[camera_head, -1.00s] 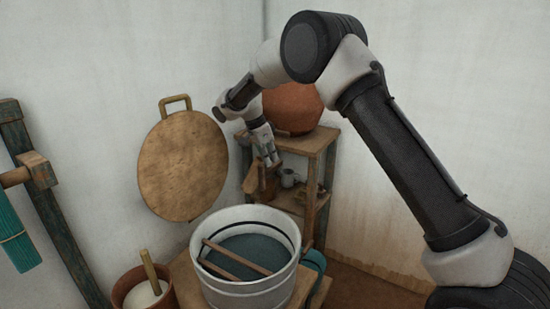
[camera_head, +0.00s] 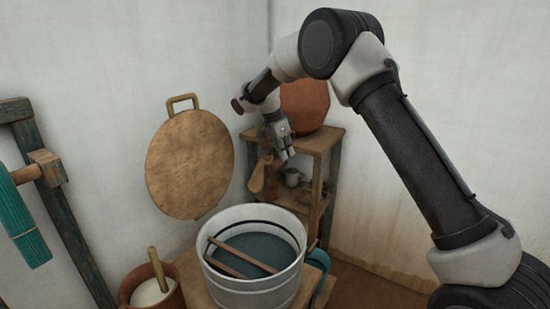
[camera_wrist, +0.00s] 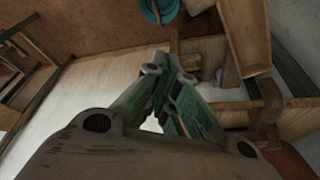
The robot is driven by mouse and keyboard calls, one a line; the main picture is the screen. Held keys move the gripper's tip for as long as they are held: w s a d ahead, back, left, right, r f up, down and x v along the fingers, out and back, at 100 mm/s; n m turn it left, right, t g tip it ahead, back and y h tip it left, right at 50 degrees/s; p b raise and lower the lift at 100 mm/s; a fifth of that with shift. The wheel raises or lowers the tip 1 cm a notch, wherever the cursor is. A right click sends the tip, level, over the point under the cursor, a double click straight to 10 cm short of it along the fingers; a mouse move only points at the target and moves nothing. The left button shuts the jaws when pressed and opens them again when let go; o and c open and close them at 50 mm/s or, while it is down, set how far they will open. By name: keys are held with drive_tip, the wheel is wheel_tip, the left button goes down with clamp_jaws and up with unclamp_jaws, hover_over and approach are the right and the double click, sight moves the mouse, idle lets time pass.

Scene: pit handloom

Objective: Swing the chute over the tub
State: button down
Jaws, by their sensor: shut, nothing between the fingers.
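The wooden chute (camera_head: 257,178) is a narrow trough at the left front of the corner shelf. It points down, behind and above the tub's far rim and apart from it. A pale wooden trough, which looks like the chute (camera_wrist: 245,35), also shows at the upper right of the wrist view. The pale grey tub (camera_head: 255,292) holds dark bluish liquid, with two wooden sticks across its top. My gripper (camera_head: 285,155) is just right of the chute's upper part, in front of the shelf. In the wrist view my gripper (camera_wrist: 168,72) has its green fingers together and empty, left of the trough.
The wooden shelf (camera_head: 318,145) bears a clay pot (camera_head: 305,107) on top and a grey mug (camera_head: 292,177) lower down. A round wooden disc (camera_head: 190,165) hangs left of it. A brown pot (camera_head: 172,300) with white contents stands left of the tub. The right floor is clear.

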drive_tip(key=v, duration=0.9)
drive_tip(key=shift+a+r, duration=0.15)
drive_tip(key=shift+a, duration=0.1)
